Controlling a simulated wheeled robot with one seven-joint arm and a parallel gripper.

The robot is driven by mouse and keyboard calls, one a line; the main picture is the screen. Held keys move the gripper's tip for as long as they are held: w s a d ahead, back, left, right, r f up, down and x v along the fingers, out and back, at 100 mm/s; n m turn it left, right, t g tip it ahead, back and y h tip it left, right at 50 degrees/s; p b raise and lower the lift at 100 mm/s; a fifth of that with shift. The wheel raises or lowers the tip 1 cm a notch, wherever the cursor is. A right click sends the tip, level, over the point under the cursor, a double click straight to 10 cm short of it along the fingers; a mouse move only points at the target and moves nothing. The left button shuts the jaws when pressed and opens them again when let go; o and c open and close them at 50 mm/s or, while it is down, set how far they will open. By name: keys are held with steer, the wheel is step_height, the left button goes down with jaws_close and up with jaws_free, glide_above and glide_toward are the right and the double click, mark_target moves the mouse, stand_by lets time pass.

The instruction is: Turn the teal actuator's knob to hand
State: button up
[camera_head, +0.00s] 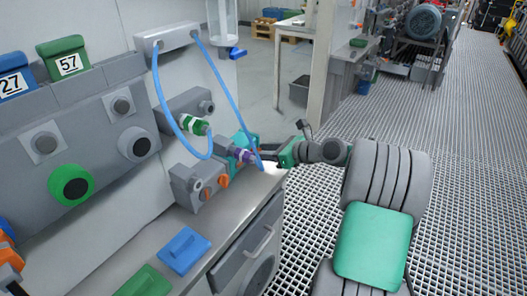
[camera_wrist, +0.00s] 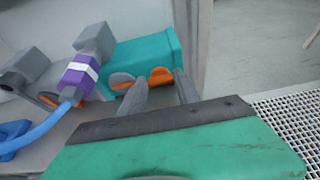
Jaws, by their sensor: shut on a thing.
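The teal actuator (camera_wrist: 146,52) is a box at the upper middle of the wrist view. It shows only in part in the head view (camera_head: 252,138), behind the blue tube and the purple fitting. Two orange-faced knobs show on its near side, a left one (camera_wrist: 122,80) and a right one (camera_wrist: 161,74). My gripper (camera_wrist: 160,82) has its two grey fingers on either side of the right knob and is shut on it. The fingers partly cover both knobs. In the head view my gripper (camera_head: 267,155) reaches in from the right, and its hold there is too small to tell.
A purple fitting (camera_wrist: 76,78) with a blue tube (camera_wrist: 42,120) stands just left of the actuator. A grey box with orange knobs (camera_head: 188,186) sits nearer on the bench. Blue (camera_head: 183,250) and green (camera_head: 145,281) blocks lie on the bench front. The grating floor at right is open.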

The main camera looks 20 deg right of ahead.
jaws_close()
steer(key=shift+p, duration=0.3)
steer(key=shift+s+a+r+n+t+h+p, duration=0.15)
steer(key=shift+n+t+h+p, duration=0.2)
steer(key=shift+n+p, duration=0.3)
steer(key=shift+a+n+t+h+p, duration=0.1)
steer(key=shift+n+t+h+p, duration=0.2)
steer(key=shift+n, duration=0.25)
steer(key=n, duration=0.1)
steer(key=f+n+t+h, duration=0.1)
steer(key=n, duration=0.1)
steer(key=shift+s+a+h+b, duration=0.2)
steer(key=shift+h+b, duration=0.05)
steer(key=shift+b, duration=0.15)
steer(key=shift+s+a+f+n+t+h+b, duration=0.1)
steer(key=shift+n+t+h+b, duration=0.1)
steer(key=shift+n+t+b, duration=0.35)
steer(key=shift+a+f+n+t+h+b, duration=0.1)
steer(key=shift+n+t+h+b, duration=0.15)
steer(key=shift+n+b, duration=0.4)
steer(key=shift+r, duration=0.1)
